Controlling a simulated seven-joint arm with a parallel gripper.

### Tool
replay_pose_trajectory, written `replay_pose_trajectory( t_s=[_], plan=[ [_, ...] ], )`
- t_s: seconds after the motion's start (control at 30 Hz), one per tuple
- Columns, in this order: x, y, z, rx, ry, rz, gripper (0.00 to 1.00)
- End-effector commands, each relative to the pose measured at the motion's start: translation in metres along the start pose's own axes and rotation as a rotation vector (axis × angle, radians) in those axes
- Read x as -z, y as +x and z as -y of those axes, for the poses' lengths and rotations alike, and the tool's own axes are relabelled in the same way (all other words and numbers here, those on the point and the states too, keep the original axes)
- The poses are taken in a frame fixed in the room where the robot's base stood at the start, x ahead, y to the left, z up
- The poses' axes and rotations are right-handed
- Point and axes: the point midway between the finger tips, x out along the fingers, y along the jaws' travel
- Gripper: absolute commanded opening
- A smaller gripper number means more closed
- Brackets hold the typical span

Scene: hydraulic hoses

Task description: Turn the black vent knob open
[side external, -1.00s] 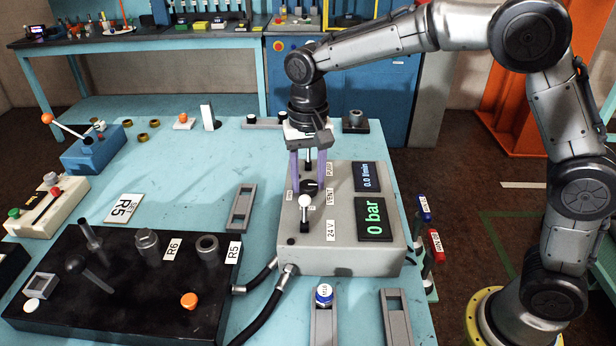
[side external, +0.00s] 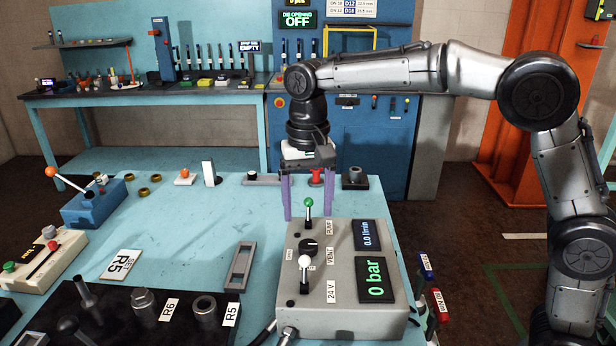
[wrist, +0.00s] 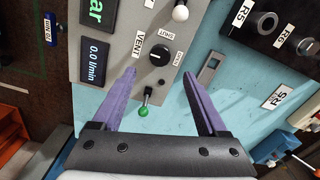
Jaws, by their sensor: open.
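The black vent knob (side external: 307,246) is a round dial on top of a grey control box (side external: 345,322), between a green-tipped switch (side external: 308,206) and a white-tipped switch (side external: 304,264). It also shows in the wrist view (wrist: 159,55), beside the VENT label. A pale mark shows on the knob, but which label it points to is too small to tell. My gripper (side external: 306,214) is open and empty, its purple fingers pointing down, raised behind the knob near the green switch. In the wrist view the fingertips (wrist: 160,73) are spread apart, not touching the knob.
The box displays (side external: 377,278) read 0 bar and 0.0 l/min. A black fitting board (side external: 110,310) and a grey slotted holder (side external: 241,266) stand to the left. A red part (side external: 316,177) lies behind my fingers.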

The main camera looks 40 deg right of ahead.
Motion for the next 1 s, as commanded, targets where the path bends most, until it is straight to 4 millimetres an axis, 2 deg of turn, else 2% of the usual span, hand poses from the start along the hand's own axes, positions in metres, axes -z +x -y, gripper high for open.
replay_pose_trajectory(
  t_s=[0.1, 0.3, 0.5, 0.83, 0.93, 1.0],
  plan=[
    [0.001, -0.025, 0.001, 0.002, 0.000, -0.002, 0.76],
    [0.001, -0.053, 0.001, 0.002, 0.001, -0.002, 0.76],
    [0.000, -0.063, 0.000, -0.001, 0.001, 0.001, 0.76],
    [0.001, -0.066, -0.003, 0.002, 0.007, -0.002, 0.76],
    [0.001, -0.085, -0.012, 0.034, 0.022, -0.034, 0.76],
    [-0.005, -0.103, -0.029, 0.057, 0.040, -0.059, 0.76]
  ],
)
